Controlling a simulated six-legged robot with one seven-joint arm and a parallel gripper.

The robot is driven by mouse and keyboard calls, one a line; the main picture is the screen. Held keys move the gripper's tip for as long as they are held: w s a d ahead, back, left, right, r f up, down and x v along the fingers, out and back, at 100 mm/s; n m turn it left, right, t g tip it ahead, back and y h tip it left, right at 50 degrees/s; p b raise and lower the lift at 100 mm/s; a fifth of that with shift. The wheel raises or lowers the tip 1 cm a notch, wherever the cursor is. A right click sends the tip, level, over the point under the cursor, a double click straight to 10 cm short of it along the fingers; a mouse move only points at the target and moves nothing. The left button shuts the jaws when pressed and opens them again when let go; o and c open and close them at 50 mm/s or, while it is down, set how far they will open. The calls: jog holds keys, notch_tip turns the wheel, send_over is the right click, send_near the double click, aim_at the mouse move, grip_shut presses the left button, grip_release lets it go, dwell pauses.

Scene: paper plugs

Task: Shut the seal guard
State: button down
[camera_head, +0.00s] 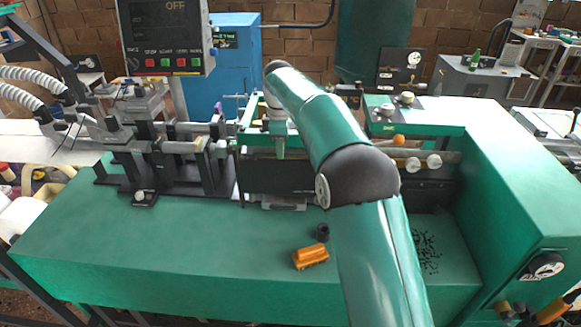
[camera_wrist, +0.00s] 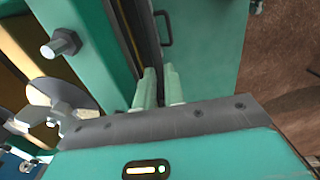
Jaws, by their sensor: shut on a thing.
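In the wrist view, a flat green panel with a dark bar handle (camera_wrist: 166,28) lies just beyond my fingertips; I take this panel to be the seal guard (camera_wrist: 205,45). My gripper (camera_wrist: 159,72) has two pale green fingers close together at the panel's left edge, beside a dark upright strip. It is shut on the guard, though the exact gripped part is hard to make out. In the head view, my gripper (camera_head: 279,150) points down at the middle of the green machine. My arm hides part of the machine there.
A control box (camera_head: 165,35) reading OFF hangs at upper left. An orange block (camera_head: 310,258) and a small black cylinder (camera_head: 322,232) lie on the machine's green top (camera_head: 170,245). Black bits (camera_head: 428,250) are scattered at right. In the wrist view, a bolt (camera_wrist: 62,44) sits left of my fingers.

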jog(key=shift+r, duration=0.95)
jog(key=shift+d+r, duration=0.1)
jog(key=shift+r, duration=0.45)
jog(key=c, duration=1.6)
grip_release()
jog(key=shift+s, duration=0.15)
jog(key=shift+c, duration=0.2)
